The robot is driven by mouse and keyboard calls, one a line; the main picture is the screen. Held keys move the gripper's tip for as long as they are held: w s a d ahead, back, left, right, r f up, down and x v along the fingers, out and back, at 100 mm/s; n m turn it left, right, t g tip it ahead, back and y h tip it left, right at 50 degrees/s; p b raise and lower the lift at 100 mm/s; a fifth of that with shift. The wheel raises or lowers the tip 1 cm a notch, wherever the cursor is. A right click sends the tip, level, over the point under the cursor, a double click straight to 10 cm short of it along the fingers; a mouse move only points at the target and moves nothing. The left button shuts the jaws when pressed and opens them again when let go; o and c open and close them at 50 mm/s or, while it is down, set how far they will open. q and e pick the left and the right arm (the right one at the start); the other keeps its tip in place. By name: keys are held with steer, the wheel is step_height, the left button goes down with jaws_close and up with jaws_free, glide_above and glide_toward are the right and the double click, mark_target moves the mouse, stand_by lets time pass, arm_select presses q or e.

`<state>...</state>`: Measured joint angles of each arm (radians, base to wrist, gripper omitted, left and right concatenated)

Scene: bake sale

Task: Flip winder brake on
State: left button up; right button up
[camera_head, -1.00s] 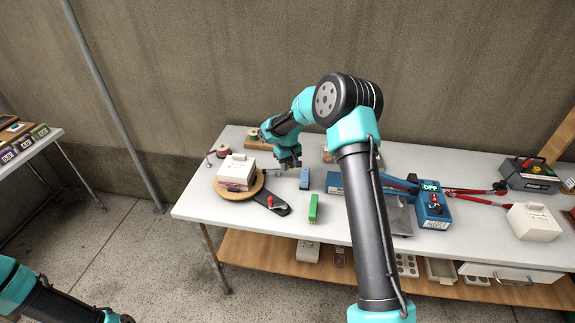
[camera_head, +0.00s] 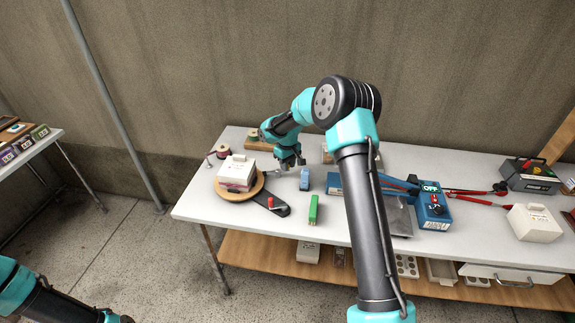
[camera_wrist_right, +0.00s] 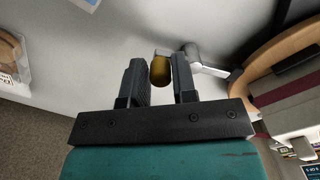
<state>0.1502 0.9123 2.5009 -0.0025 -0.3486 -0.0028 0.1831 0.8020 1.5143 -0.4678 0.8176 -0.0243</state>
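My right gripper (camera_head: 291,161) is open over the table, just right of the round wooden turntable (camera_head: 228,194) that carries a white box. In the right wrist view its two fingers (camera_wrist_right: 159,82) stand apart, with a yellow-brown knob (camera_wrist_right: 160,70) showing between their tips. A gap shows at the left of the knob; I cannot tell whether the right finger touches it. A silver arm (camera_wrist_right: 203,63) runs beside the knob toward the turntable rim. A red lever (camera_head: 270,202) sits on a black base at the turntable's front. No part is clearly marked as a winder brake. My left gripper is out of view.
A small blue item (camera_head: 304,179) and a green item (camera_head: 313,209) stand on the table right of the turntable. A blue device with an OFF display (camera_head: 432,205) lies farther right. Ribbon spools (camera_head: 222,151) stand at the back left. The front left table is mostly clear.

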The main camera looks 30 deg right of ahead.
steer(key=o, duration=0.3)
steer(key=shift+o, duration=0.2)
step_height(320, 180, up, 17)
steer(key=shift+r, duration=0.2)
stand_by(0.4)
stand_by(0.3)
